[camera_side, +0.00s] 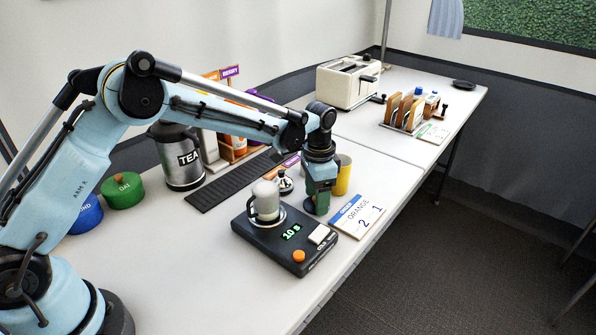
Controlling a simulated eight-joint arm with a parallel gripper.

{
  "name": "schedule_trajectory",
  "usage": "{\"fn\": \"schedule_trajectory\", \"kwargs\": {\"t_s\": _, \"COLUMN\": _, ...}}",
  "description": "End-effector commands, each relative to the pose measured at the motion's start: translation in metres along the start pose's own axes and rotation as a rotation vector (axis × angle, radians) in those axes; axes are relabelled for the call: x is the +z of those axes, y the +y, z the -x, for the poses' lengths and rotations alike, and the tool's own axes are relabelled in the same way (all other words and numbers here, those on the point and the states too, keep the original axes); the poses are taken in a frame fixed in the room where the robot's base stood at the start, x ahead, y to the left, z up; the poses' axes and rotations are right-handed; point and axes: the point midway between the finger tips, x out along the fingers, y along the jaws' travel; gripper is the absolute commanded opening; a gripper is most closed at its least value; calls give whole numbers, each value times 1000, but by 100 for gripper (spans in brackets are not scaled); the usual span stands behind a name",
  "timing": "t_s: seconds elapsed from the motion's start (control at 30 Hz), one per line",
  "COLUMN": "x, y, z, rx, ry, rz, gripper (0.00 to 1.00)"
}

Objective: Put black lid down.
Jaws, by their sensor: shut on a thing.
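My gripper (317,206) points down at the front part of the near table, between a black device with a display (268,252) and a yellow mug (343,178). It is shut. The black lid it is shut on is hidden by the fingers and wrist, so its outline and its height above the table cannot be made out.
A white cup-like vessel (266,199) stands on the device, close left of my gripper. A small black-topped item (285,181), a dark ribbed mat (236,181) and a TEA jug (181,162) are behind.

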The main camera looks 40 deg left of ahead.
Motion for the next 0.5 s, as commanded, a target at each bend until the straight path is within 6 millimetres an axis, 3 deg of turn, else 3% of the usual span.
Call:
{"fn": "schedule_trajectory", "kwargs": {"t_s": 0.33, "x": 0, "y": 0, "z": -3, "rx": 0, "ry": 0, "rz": 0, "gripper": 36}}
{"fn": "schedule_trajectory", "kwargs": {"t_s": 0.37, "x": 0, "y": 0, "z": -3, "rx": 0, "ry": 0, "rz": 0, "gripper": 69}}
{"fn": "schedule_trajectory", "kwargs": {"t_s": 0.5, "x": 0, "y": 0, "z": -2, "rx": 0, "ry": 0, "rz": 0, "gripper": 90}}
